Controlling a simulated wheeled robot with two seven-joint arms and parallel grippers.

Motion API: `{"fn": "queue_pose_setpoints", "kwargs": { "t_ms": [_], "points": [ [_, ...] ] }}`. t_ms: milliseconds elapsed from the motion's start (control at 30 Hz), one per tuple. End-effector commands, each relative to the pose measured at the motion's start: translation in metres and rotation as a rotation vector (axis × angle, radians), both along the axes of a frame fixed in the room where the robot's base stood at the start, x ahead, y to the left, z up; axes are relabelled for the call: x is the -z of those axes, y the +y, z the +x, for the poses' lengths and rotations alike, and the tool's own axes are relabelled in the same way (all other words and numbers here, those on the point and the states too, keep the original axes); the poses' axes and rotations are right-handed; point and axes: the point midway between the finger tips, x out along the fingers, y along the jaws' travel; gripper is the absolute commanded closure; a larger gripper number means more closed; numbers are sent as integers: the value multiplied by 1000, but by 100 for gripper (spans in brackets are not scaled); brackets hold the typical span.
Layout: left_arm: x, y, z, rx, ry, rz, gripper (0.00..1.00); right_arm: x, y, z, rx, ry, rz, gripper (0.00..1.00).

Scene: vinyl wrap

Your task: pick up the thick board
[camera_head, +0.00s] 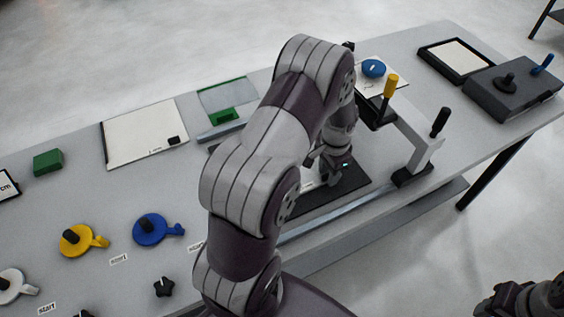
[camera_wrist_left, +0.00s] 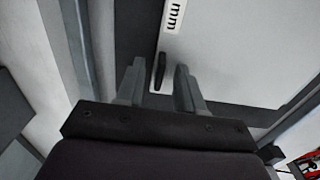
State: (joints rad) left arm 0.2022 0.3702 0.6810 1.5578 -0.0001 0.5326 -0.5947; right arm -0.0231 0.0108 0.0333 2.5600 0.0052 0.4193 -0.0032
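In the left wrist view a white board (camera_wrist_left: 240,50) lies on a dark surface, with an "mm" label near its edge and a slim black handle (camera_wrist_left: 160,71). My left gripper (camera_wrist_left: 158,85) is open, with one finger on each side of the handle and gaps between. I cannot tell how far down the fingers reach. In the head view my left gripper (camera_head: 318,165) is over the dark mat (camera_head: 345,187), and my arm hides most of the board. Another white board (camera_head: 143,135) with a black knob lies at left. My right gripper (camera_head: 527,300) is at the bottom right corner, its fingers unclear.
A white stand with a black-knobbed lever (camera_head: 425,150) and a yellow-handled lever (camera_head: 389,88) stand right of my left gripper. A dark grey box (camera_head: 512,92) is at the far right. Yellow (camera_head: 78,240) and blue (camera_head: 152,230) handled discs lie at front left. A green block (camera_head: 48,162) lies at left.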

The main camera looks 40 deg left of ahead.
Motion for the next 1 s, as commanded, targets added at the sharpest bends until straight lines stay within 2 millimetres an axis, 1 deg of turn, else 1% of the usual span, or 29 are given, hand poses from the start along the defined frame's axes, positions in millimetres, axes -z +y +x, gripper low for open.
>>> {"fn": "queue_pose_setpoints", "kwargs": {
  "t_ms": [133, 167, 200, 233, 267, 567, 633, 667, 733, 900, 1000],
  "points": [
    [0, 0, 0, 0, 0, 0, 63, 0, 0, 0, 0, 0, 0, 57],
    [0, 0, 0, 0, 0, 0, 73, 0, 0, 0, 0, 0, 0, 57],
    [0, 0, 0, 0, 0, 0, 86, 0, 0, 0, 0, 0, 0, 57],
    [0, 0, 0, 0, 0, 0, 95, 0, 0, 0, 0, 0, 0, 57],
    [0, 0, 0, 0, 0, 0, 100, 0, 0, 0, 0, 0, 0, 57],
    [-1, 0, 0, 0, -1, 1, 100, 0, 0, 0, 0, 0, 0, 57],
    [-6, 0, 1, 0, -2, 0, 100, 1, 0, 0, 0, 0, 0, 57],
    [-10, 0, 1, 0, -4, 1, 100, 2, 0, 0, 0, 0, 0, 57],
    [-25, 0, 2, 0, -6, 1, 100, 4, 0, 0, 0, 0, 0, 57],
    [-69, 0, 2, 0, -6, 1, 100, 8, 0, 0, 0, 0, 0, 57],
    [-88, 0, 1, 0, -4, 1, 100, 10, 0, 0, 0, 0, 0, 57]
  ]
}}
